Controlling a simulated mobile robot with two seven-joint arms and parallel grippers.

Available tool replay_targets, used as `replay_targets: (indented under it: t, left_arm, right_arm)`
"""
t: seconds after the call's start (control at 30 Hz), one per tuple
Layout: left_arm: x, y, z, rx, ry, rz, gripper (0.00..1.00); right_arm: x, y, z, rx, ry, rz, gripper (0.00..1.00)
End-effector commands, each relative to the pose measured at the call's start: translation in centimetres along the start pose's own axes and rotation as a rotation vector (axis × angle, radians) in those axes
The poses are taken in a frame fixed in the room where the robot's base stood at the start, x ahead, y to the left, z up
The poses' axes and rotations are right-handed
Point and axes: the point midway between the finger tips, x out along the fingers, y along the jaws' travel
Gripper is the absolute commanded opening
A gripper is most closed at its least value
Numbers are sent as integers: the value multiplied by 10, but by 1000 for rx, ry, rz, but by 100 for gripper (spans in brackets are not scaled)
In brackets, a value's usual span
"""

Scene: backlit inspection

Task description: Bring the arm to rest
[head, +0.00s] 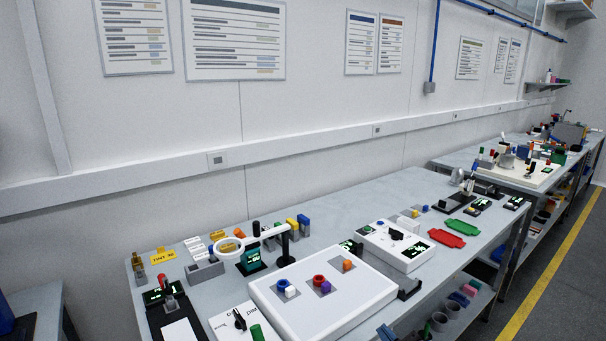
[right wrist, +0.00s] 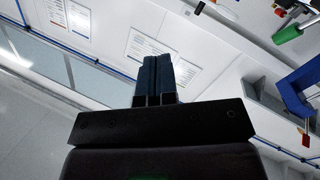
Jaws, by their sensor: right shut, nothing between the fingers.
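My right gripper (right wrist: 157,62) shows in the right wrist view with its two dark blue fingers side by side, closed together and holding nothing. The view behind the fingertips is tilted and takes in wall and posted sheets; the fingers touch nothing that I can see. In the head view a small blue tip (head: 385,332) at the bottom edge appears to be my right gripper, in front of the bench's near side; most of it is cut off. My left gripper is in neither view.
A long grey bench (head: 310,236) runs along the wall. The floor right of the yellow line (head: 540,282) is clear.

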Motion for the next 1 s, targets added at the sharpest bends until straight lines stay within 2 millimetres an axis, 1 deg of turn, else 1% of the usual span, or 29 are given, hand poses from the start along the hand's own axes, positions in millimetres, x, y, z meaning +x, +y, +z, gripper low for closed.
replay_targets:
  t: [0.03,0.1,0.17,0.2,0.27,0.3,0.5,0.6,0.7,0.8,1.0]
  left_arm:
    - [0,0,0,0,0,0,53]
    - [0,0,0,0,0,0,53]
    - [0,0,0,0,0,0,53]
    - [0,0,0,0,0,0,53]
    - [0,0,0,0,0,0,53]
    - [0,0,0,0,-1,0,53]
    - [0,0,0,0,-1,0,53]
    - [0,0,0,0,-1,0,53]
    - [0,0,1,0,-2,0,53]
    - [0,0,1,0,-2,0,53]
    - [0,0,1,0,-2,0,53]
  right_arm:
    - [-17,-4,17,73,-61,12,0]
    - [-40,-8,39,166,-139,29,0]
    - [-60,-12,56,238,-200,44,0]
    - [-74,-15,67,283,-239,54,0]
    - [-97,-20,82,344,-295,72,0]
    - [-112,-24,92,381,-328,84,0]
    - [-187,-42,134,496,-474,149,0]
    - [-216,-55,150,522,-536,163,0]
    - [-235,-65,157,538,-575,165,0]
    - [-245,-70,161,541,-593,163,0]
    - [-246,-70,162,542,-596,163,0]
